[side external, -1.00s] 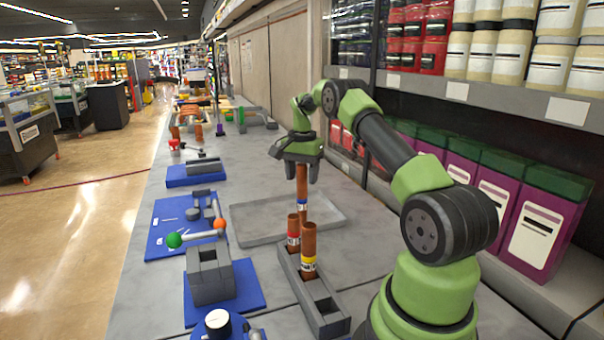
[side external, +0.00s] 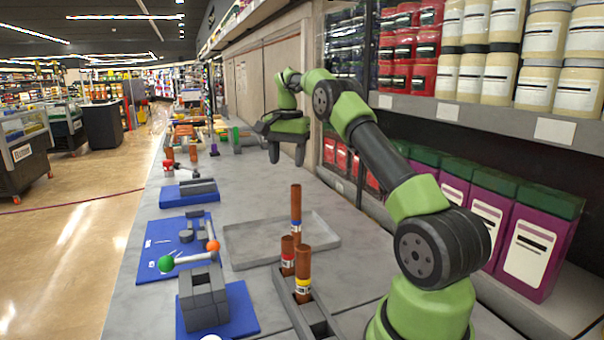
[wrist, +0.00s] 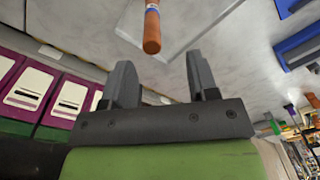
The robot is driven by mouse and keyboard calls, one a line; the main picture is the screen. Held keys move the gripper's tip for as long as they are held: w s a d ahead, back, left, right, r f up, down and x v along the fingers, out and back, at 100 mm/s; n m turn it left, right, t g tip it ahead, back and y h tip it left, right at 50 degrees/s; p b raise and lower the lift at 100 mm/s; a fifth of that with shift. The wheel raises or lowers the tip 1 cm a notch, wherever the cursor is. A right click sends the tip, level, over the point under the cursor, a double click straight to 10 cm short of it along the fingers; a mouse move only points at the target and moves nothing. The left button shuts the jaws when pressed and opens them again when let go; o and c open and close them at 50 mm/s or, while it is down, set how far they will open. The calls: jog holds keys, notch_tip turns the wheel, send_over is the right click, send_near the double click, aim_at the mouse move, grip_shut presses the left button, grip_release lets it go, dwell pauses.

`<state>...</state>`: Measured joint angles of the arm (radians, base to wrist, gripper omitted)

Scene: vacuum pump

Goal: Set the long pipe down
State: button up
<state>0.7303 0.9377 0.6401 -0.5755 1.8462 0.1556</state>
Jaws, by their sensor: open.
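The long brown pipe with a blue band (side external: 296,215) stands upright at the far end of the grey rack (side external: 315,318). Its lower end is hidden behind two shorter brown pipes, one with a red band (side external: 288,255) and one with a yellow band (side external: 303,272). My gripper (side external: 287,157) is open and empty, above and beyond the long pipe's top, clear of it. In the wrist view, the pipe's end (wrist: 152,38) shows beyond the gap between my open fingers (wrist: 162,82), touching neither.
A shallow grey tray (side external: 240,262) lies around and behind the rack area. Blue mats (side external: 245,312) with grey parts and a lever with green and orange balls (side external: 188,259) lie to the left. Shelves with purple boxes (side external: 535,240) stand to the right.

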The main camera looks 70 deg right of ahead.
jog(key=s+a+r+n+t, duration=0.25)
jog(key=a+r, duration=0.35)
jog(key=a, duration=0.3)
jog(key=s+a+r+n+t, duration=0.1)
jog(key=a+r+n, duration=0.35)
jog(key=a, duration=0.55)
jog(key=s+a+f+n+t+y, duration=0.2)
jog(key=s+a+n, duration=0.3)
jog(key=s+a, duration=0.7)
jog(key=shift+s+a+f+n+t, duration=0.35)
jog(key=shift+s+f+t, duration=0.35)
jog(key=shift+s, duration=0.5)
jog(key=shift+d, duration=0.15)
